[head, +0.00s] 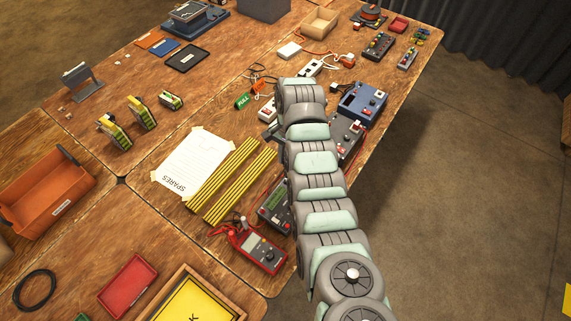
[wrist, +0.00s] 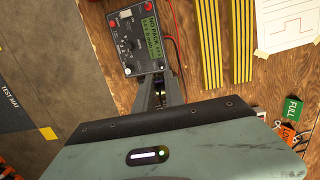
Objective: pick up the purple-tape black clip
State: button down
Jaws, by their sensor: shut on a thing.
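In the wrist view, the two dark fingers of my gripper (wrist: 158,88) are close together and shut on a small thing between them. Only a small yellowish-green spot shows there, and its shape is hidden by the fingers. I cannot make out purple tape or a black clip in either view. A dark meter with a green display (wrist: 140,38) lies just beyond the fingertips, with a black lead and a red lead near its right side. This meter also shows in the head view (head: 274,205), where my arm covers part of it and hides my gripper's fingers.
Yellow-and-black striped strips (head: 222,180) and a paper sheet marked SPARES (head: 196,160) lie left of my arm. A red multimeter (head: 258,250) is at the front. A blue box (head: 362,103) stands right of my arm. A green tag (wrist: 291,107) lies right of my gripper.

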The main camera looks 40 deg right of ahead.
notch_tip(320, 180, up, 11)
jog(key=p, duration=0.4)
jog(key=shift+f, duration=0.2)
jog(key=shift+d+f, duration=0.1)
